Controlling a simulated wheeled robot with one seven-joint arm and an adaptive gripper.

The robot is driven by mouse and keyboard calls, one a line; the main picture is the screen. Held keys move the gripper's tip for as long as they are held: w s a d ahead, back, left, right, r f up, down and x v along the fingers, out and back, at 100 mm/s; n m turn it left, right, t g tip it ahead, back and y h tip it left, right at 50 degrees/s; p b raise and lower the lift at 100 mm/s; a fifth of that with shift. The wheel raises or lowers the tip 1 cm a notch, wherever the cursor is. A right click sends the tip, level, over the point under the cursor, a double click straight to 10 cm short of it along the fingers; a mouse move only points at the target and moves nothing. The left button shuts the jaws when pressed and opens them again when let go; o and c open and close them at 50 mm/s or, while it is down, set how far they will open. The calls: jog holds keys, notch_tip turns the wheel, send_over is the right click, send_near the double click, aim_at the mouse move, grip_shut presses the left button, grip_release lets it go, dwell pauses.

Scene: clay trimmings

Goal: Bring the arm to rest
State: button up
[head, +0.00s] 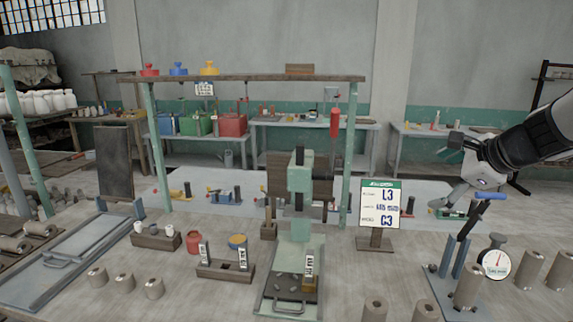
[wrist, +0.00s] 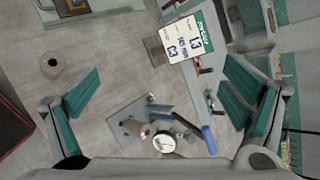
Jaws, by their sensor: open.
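My gripper (head: 446,177) is at the right of the head view, raised above the workbench (head: 345,270). Its two fingers are spread apart with nothing between them. In the wrist view the green-padded fingers (wrist: 160,95) stand wide at left and right, with open air and the bench below. My arm reaches in from the right edge, and its upper part is out of view. A blue-handled lever stand (head: 456,255) is below my gripper, apart from it. It also shows in the wrist view (wrist: 150,118).
A sign (head: 381,205) reading L3 and C3 stands left of my gripper. A round gauge (head: 496,263) and several clay cylinders (head: 557,270) are at right. A green press (head: 300,190) stands mid-bench under a wooden beam (head: 270,78). The air around my gripper looks clear.

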jog(key=s+a+n+g+y, duration=0.1)
jog(key=s+a+n+g, duration=0.2)
jog(key=s+a+n, duration=1.2)
jog(key=s+a+f+n+h, duration=0.1)
jog(key=s+a+n, duration=0.1)
jog(key=s+n, duration=0.2)
jog(key=s+a+f+n+g+h, duration=0.1)
jog(key=s+f+n, duration=0.1)
jog(key=s+n, duration=0.2)
jog(key=s, duration=0.3)
jog(key=shift+a+n+g, duration=0.3)
jog(key=shift+a+n, duration=0.05)
jog(key=shift+n, duration=0.05)
jog(key=shift+f, duration=0.1)
